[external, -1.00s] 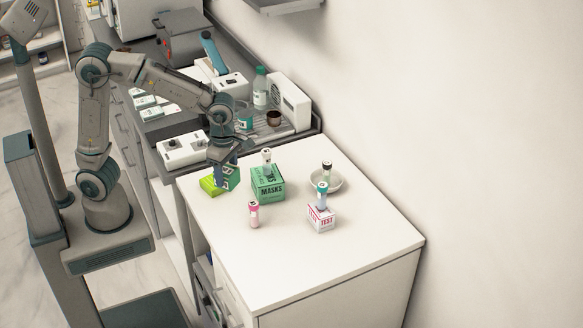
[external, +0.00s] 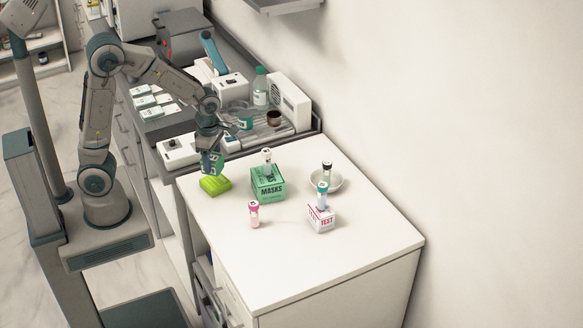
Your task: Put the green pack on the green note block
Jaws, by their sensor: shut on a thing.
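The green pack (external: 214,167) is a small dark-green piece, partly hidden by the fingers. My gripper (external: 211,160) points down and is shut on it. The green note block (external: 215,185) is a lime-green flat block lying near the counter's left edge. The pack appears just above and behind the block in the picture; a gap or contact between them is hard to tell.
A green masks box (external: 268,185) with a vial on top stands right of the block. A pink-capped vial (external: 254,214), a test box (external: 321,218) with a vial and a bowl (external: 337,182) stand farther right. The counter's front is clear.

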